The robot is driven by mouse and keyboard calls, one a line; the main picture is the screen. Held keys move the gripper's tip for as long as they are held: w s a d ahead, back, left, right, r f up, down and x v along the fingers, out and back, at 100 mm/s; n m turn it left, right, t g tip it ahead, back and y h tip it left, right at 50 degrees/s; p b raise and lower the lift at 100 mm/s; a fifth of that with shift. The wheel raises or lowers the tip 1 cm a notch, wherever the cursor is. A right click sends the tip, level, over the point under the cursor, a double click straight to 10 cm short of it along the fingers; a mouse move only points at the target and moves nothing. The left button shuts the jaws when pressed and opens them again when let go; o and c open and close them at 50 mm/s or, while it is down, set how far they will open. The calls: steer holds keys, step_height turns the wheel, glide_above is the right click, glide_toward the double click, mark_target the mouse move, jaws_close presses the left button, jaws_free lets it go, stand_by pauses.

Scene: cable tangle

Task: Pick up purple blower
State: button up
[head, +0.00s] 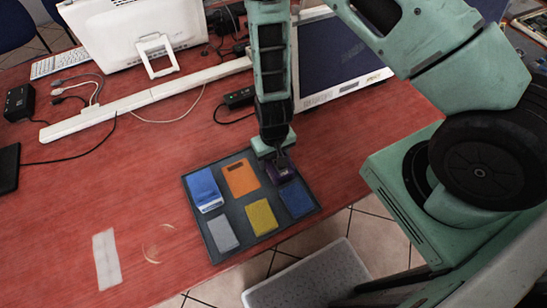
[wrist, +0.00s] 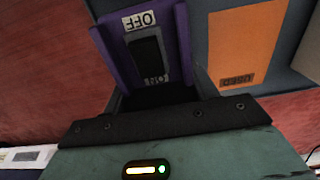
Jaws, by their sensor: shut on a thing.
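The purple blower (head: 283,176) is in the back right compartment of the dark tray (head: 237,251) in the head view, partly hidden by my gripper (head: 282,161). In the wrist view the purple blower (wrist: 182,42) fills the space ahead of the jaws. It shows a dark switch panel with an "OFF" label and another label below it. My gripper is shut on the purple blower from above. Its fingertips are mostly hidden in the wrist view. I cannot tell whether the blower is clear of the tray floor.
The tray also holds a blue and white item (head: 205,189), an orange piece (head: 241,178), a grey piece (head: 222,233), a yellow piece (head: 261,217) and a blue piece (head: 297,199). A white power strip (head: 120,105), cables and a monitor (head: 140,32) stand behind.

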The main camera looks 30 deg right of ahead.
steer(key=shift+r+b, duration=0.6)
steer(key=shift+r, duration=4.45)
steer(key=o, duration=0.3)
